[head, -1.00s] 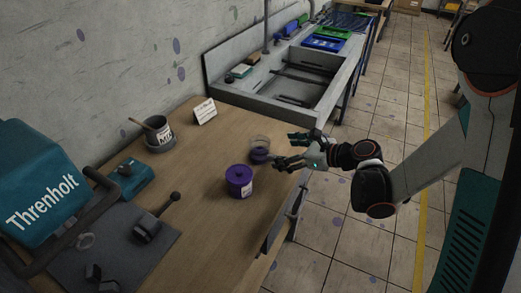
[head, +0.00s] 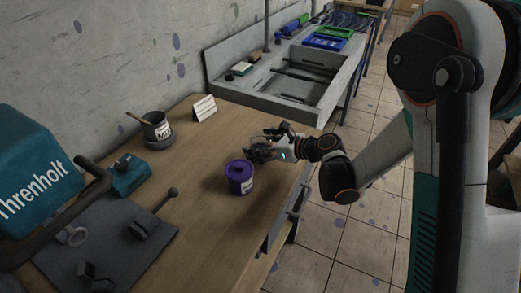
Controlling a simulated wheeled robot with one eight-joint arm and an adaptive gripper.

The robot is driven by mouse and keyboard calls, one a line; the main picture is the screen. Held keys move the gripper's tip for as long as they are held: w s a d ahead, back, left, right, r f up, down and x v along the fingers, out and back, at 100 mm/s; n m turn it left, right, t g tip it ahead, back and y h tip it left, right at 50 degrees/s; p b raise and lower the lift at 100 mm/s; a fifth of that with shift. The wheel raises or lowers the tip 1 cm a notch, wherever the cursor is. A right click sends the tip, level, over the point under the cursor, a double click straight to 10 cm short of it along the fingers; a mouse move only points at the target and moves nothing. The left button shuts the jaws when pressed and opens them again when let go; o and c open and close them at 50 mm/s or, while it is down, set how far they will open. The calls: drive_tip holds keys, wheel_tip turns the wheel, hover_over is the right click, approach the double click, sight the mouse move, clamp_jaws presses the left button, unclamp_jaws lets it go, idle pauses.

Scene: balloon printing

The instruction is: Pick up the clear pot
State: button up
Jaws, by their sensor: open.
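The clear pot (head: 262,145) stands on the wooden table beyond the purple pot. It is mostly hidden behind and between the fingers of my gripper (head: 258,147), so only a little of it shows. My gripper is open and reaches in from the right, low over the table, with its fingers at the pot. Whether the fingers touch it cannot be told. The purple pot (head: 240,179) with a lid and a white label stands upright just in front of my gripper, to its lower left.
A dark mug (head: 158,130) with a stick in it and a white card (head: 204,108) stand at the back of the wooden table (head: 190,215). A teal press (head: 40,170) fills the left. A grey sink bench (head: 280,95) lies beyond.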

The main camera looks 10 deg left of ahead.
drive_tip(key=b+x, duration=0.1)
drive_tip(key=x, duration=0.2)
drive_tip(key=shift+w+a+f, duration=0.15)
drive_tip(key=shift+a+f, duration=0.1)
drive_tip(key=c, duration=1.3)
